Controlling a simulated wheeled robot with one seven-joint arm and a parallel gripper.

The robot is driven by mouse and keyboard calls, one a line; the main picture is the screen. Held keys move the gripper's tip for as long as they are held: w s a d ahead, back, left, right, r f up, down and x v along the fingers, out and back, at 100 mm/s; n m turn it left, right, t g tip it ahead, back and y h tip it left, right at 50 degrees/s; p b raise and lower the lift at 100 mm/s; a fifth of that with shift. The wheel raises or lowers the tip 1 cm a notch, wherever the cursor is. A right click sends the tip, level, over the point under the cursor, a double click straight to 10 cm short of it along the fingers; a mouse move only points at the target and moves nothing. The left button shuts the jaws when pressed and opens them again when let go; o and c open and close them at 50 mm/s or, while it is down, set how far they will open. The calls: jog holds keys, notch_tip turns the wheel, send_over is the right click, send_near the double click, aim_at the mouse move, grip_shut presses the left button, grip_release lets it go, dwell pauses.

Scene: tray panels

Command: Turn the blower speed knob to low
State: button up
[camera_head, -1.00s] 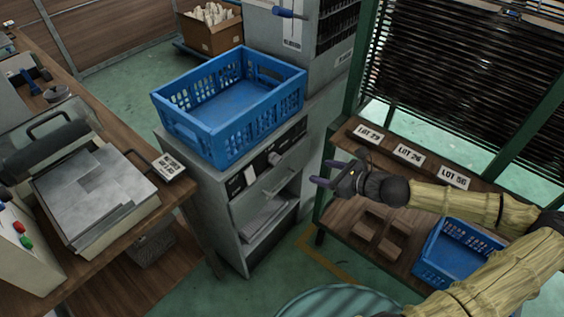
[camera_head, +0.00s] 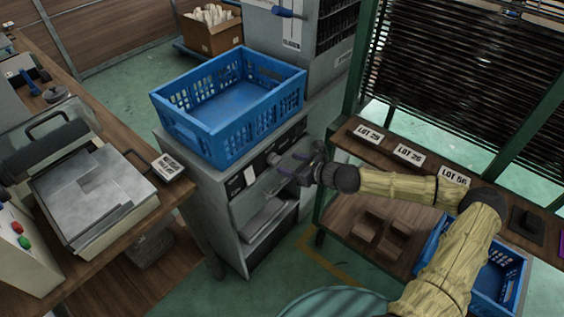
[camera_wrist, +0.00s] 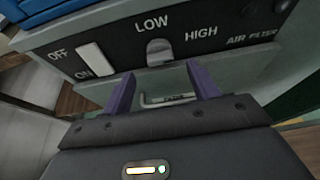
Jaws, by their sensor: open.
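The blower speed knob (camera_wrist: 160,51) is a grey knob on a black panel in the wrist view, between the printed words LOW (camera_wrist: 151,23) and HIGH (camera_wrist: 201,34). Its exact pointing direction is hard to tell. It also shows small in the head view (camera_head: 273,158), on the front of the grey cabinet (camera_head: 206,183). My gripper (camera_wrist: 158,85) is open and empty, its two purple fingers pointing at the panel on either side below the knob. They appear apart from it. In the head view my gripper (camera_head: 291,164) is close to the cabinet front.
A white OFF/ON rocker switch (camera_wrist: 96,60) sits left of the knob. A handle (camera_wrist: 168,98) is below it. A blue crate (camera_head: 203,142) stands on the cabinet. A shelf with LOT labels (camera_head: 409,155) is to the right. The floor between is partly clear.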

aim_at(277, 161)
jog(key=x, duration=0.4)
jog(key=shift+a, duration=0.2)
jog(key=c, duration=1)
